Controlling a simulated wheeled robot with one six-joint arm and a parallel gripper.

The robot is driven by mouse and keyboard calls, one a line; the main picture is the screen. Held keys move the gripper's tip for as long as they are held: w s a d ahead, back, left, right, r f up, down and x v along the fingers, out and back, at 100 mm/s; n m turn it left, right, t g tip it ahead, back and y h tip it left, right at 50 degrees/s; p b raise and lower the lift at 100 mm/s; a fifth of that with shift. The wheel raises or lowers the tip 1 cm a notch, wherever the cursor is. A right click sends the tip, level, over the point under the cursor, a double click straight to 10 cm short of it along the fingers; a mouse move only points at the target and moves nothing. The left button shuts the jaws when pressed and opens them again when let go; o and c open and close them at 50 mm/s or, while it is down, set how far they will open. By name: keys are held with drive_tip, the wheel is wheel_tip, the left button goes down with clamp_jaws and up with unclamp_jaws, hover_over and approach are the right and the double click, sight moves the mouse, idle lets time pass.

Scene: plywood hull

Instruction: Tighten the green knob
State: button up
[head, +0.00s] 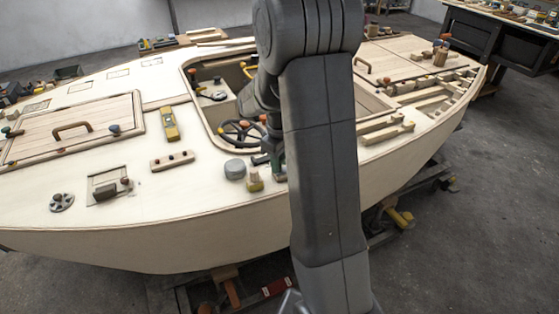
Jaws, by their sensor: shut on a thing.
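My gripper (268,160) is low over the light plywood deck, beside the cockpit's near edge and partly behind my own arm. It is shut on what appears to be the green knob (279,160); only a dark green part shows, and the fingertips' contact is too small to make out. Another small green knob (7,131) shows at the far left, by the edge of the hatch.
A black wheel (232,139) is left of my gripper. A yellow tool (170,124) and a knobbed wooden strip (172,161) lie farther left. Bare deck lies between.

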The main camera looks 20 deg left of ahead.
drive_tip(key=shift+r, duration=0.1)
drive_tip(key=o, duration=1)
